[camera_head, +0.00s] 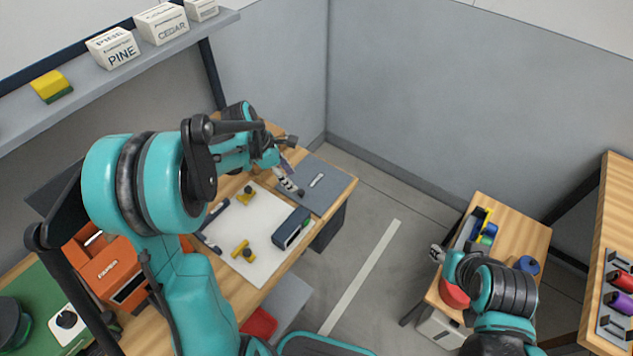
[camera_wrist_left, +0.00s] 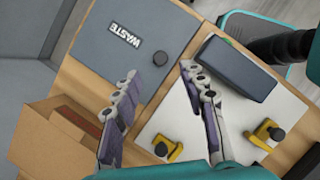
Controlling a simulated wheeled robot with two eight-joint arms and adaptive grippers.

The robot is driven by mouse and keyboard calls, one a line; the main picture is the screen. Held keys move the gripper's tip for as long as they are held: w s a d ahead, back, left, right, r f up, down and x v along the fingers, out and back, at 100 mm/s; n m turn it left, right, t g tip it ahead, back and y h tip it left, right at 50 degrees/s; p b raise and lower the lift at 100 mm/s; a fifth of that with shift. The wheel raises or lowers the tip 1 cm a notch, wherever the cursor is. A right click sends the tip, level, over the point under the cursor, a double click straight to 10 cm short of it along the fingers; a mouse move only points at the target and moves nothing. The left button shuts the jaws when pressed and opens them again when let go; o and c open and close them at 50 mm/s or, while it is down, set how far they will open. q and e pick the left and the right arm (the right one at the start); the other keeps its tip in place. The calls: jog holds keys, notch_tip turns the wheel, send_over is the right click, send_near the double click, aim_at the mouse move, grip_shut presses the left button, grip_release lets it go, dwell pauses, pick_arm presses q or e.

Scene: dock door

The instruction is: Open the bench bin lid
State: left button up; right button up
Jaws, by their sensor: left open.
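The bench bin lid is a flat grey square panel (camera_head: 325,199) at the far right corner of the wooden workbench. It lies level with the bench top and looks shut. In the left wrist view the lid (camera_wrist_left: 135,62) carries a dark label reading WASTE. My left gripper (camera_head: 290,185) is over the lid's near left part in the head view. In the wrist view its two fingers (camera_wrist_left: 160,72) are apart with nothing between them. I cannot tell its height above the lid. My right gripper (camera_head: 437,253) is by the small table, and its jaws are too small to read.
A white mat (camera_head: 246,255) beside the lid holds yellow-and-black clamps (camera_head: 243,252) and a dark block (camera_head: 292,228). A cardboard box (camera_wrist_left: 55,135) stands near the lid. An orange toolbox (camera_head: 108,275) is on the bench. The floor between bench and small table (camera_head: 515,235) is clear.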

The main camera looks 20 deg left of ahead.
aim_at(301, 192)
pick_arm(q)
jog(key=b+x, duration=0.1)
jog(key=x, duration=0.6)
jog(key=shift+s+a+b, duration=0.1)
jog(key=shift+b, duration=0.3)
grip_shut()
